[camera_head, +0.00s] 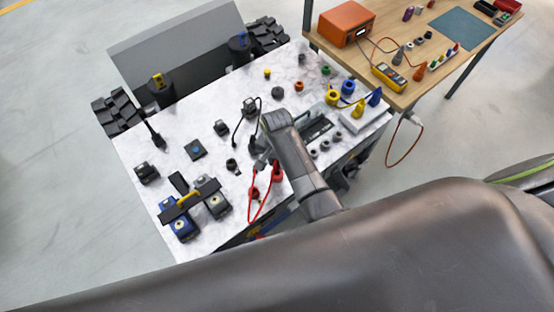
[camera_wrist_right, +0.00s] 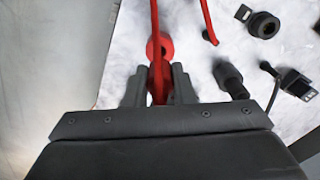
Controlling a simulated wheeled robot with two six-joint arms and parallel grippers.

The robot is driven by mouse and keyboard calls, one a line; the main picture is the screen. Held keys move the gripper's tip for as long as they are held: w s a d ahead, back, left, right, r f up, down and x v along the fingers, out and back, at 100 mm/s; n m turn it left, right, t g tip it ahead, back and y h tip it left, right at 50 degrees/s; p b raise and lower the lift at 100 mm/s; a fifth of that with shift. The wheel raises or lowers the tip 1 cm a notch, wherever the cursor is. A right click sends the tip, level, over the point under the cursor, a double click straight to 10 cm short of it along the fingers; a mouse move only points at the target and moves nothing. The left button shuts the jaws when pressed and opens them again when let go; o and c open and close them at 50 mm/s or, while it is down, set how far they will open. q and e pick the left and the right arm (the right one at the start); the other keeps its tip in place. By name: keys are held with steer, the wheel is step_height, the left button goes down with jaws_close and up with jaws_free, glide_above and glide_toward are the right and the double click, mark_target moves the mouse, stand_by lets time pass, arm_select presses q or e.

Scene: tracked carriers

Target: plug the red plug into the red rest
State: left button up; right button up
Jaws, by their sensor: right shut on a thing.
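My right gripper (camera_head: 268,163) reaches down over the white-topped carrier. In the right wrist view its two dark fingers (camera_wrist_right: 158,88) are closed on the red plug (camera_wrist_right: 157,72). A round red part (camera_wrist_right: 160,47) shows just past the fingertips; whether it belongs to the plug or to the red rest I cannot tell. In the head view one red piece (camera_head: 277,172) is beside the fingers and another (camera_head: 253,193) is a little to the lower left, with a looped red cable (camera_head: 251,218) between them. The plug's tip is hidden. My left gripper is not in view.
The carrier top (camera_head: 178,130) holds several black connectors, including a dark cylinder (camera_wrist_right: 229,78) right of the fingers. Yellow and blue plugs (camera_head: 348,88) are at the right. A wooden bench (camera_head: 385,30) stands behind.

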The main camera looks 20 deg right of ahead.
mark_target(277, 168)
steer(key=shift+f+b, duration=1.25)
steer(key=shift+f, duration=1)
steer(key=o, duration=1)
steer(key=shift+o, duration=0.2)
steer(key=shift+r, duration=0.1)
